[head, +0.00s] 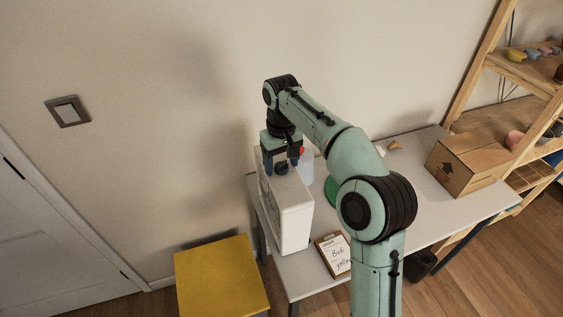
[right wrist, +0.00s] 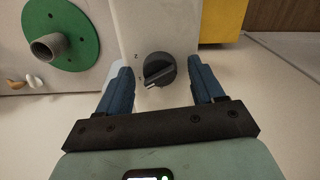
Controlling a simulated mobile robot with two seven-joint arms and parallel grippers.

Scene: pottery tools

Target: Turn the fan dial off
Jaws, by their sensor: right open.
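The fan is a white box-like unit (head: 291,217) standing on the left end of the table in the head view. Its black round dial (right wrist: 159,70) shows in the right wrist view on a pale face (right wrist: 165,25), with small marks to its left. The dial's pale pointer faces lower left. My right gripper (right wrist: 161,68) is open, with one blue finger on each side of the dial and visible gaps between. In the head view my right gripper (head: 281,164) is over the top of the fan, and the dial is hidden. My left gripper is not in view.
The grey table (head: 405,215) bears a clipboard (head: 334,254), a cardboard box (head: 464,164) and a green disc (head: 331,191), partly hidden by my arm. A yellow-topped stool (head: 221,277) stands left of the table. Wooden shelves (head: 490,95) stand at the right.

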